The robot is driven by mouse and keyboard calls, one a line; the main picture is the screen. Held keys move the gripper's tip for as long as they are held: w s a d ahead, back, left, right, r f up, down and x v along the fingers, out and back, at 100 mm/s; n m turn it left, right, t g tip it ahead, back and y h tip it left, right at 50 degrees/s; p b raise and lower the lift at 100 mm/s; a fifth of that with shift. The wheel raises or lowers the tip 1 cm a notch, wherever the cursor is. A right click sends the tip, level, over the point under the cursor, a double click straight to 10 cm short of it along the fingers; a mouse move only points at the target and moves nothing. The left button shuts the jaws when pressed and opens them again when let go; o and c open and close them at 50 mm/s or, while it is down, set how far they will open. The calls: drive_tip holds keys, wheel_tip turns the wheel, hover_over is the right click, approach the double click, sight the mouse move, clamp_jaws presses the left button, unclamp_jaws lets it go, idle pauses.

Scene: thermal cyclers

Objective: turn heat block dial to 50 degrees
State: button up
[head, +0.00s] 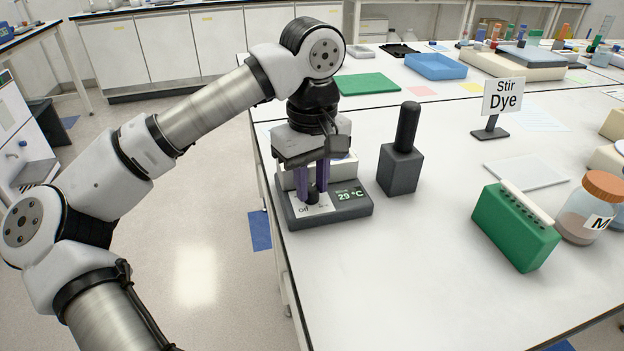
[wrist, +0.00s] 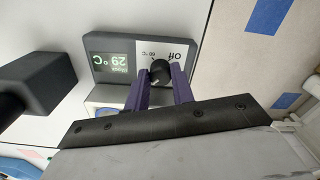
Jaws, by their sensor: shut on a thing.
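The heat block (head: 347,208) is a dark grey unit at the left front of the white table. Its green display (head: 350,195) reads 29 °C, also visible upside down in the wrist view (wrist: 118,61). Its black dial (wrist: 159,71) sits on a white panel marked "Off" and what looks like "60 °C". My gripper (head: 312,192) comes down from above with its purple fingers shut on the dial. In the wrist view the fingers (wrist: 161,84) are on either side of the knob. The dial's exact pointer setting is hard to tell.
A dark grey block with a black upright handle (head: 401,155) stands just right of the heat block. Farther right are a "Stir Dye" sign (head: 502,97), a green rack (head: 514,228) and an orange-lidded jar (head: 590,207). The front middle of the table is clear.

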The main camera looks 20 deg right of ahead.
sight(312, 189)
idle(0.3)
drive_tip(key=o, duration=1)
wheel_tip(312, 189, up, 14)
drive_tip(key=p, duration=0.1)
drive_tip(key=shift+f, duration=0.1)
